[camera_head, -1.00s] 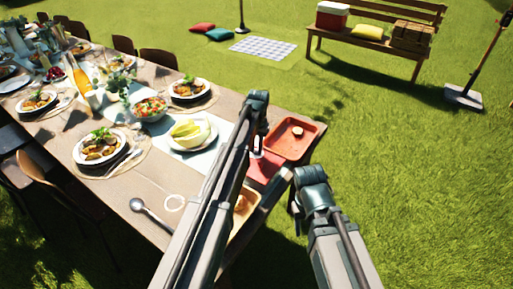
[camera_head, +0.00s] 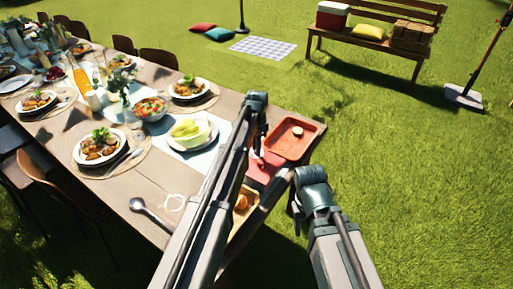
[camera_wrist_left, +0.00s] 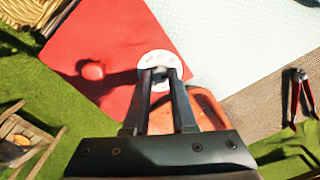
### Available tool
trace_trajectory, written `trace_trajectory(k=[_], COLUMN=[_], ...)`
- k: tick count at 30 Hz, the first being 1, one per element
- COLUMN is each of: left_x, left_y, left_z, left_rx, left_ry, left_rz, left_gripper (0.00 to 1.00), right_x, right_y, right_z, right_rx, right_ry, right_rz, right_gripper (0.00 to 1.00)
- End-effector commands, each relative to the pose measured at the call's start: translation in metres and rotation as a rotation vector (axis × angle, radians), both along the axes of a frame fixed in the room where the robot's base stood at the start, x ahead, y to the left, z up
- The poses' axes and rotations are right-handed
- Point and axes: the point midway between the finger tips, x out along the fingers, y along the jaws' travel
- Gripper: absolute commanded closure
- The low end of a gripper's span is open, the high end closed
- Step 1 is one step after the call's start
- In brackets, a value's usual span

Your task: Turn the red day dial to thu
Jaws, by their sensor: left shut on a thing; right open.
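A flat red board (camera_head: 262,170) lies near the table's right end, and it fills the upper left of the left wrist view (camera_wrist_left: 120,30). On it is a white round dial face (camera_wrist_left: 148,58) with small markings too blurred to read. My left gripper (camera_wrist_left: 161,76) is shut on a small grey knob (camera_wrist_left: 160,71) at the dial's middle. In the head view my left gripper (camera_head: 258,152) is over the board, its fingertips partly hidden by the arm. My right gripper (camera_head: 296,208) is open beside the table's edge.
An orange-red tray (camera_head: 311,128) lies just beyond the board. A yellow-orange tray (camera_head: 239,226) lies on the near side, partly hidden by my arm. Red-handled pruners (camera_wrist_left: 296,98) lie on the wood. Grass is right.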

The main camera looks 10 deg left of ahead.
Motion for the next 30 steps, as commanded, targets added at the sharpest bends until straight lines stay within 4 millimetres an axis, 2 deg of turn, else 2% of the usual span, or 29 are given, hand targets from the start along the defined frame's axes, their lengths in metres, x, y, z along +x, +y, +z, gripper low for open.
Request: trace_trajectory(k=[7,22,23,24,27,30], left_x=[0.0000,0.0001,0.0001,0.0001,0.0000,0.0001], left_y=[0.0003,0.0003,0.0003,0.0003,0.0003,0.0002], left_z=[0.0000,0.0000,0.0000,0.0000,0.0000,0.0000], left_rx=[0.000,0.001,0.001,0.001,0.001,0.001], left_ry=[0.000,-0.001,-0.001,-0.001,-0.001,-0.001], left_rz=[-0.061,-0.073,-0.073,-0.073,-0.072,-0.072], left_gripper=[1.00,1.00,0.70,0.63,0.45,0.44], right_x=[0.0000,0.0000,0.0000,0.0000,0.0000,0.0000], right_y=[0.0000,0.0000,0.0000,0.0000,0.0000,0.0000], right_z=[0.0000,0.0000,0.0000,0.0000,0.0000,0.0000], right_rx=[0.000,0.000,0.000,0.000,0.000,0.000], right_ry=[0.000,0.000,0.000,0.000,0.000,0.000], right_rz=[0.000,0.000,0.000,0.000,0.000,0.000], right_gripper=[0.50,0.50,0.50,0.50,0.50,0.50])
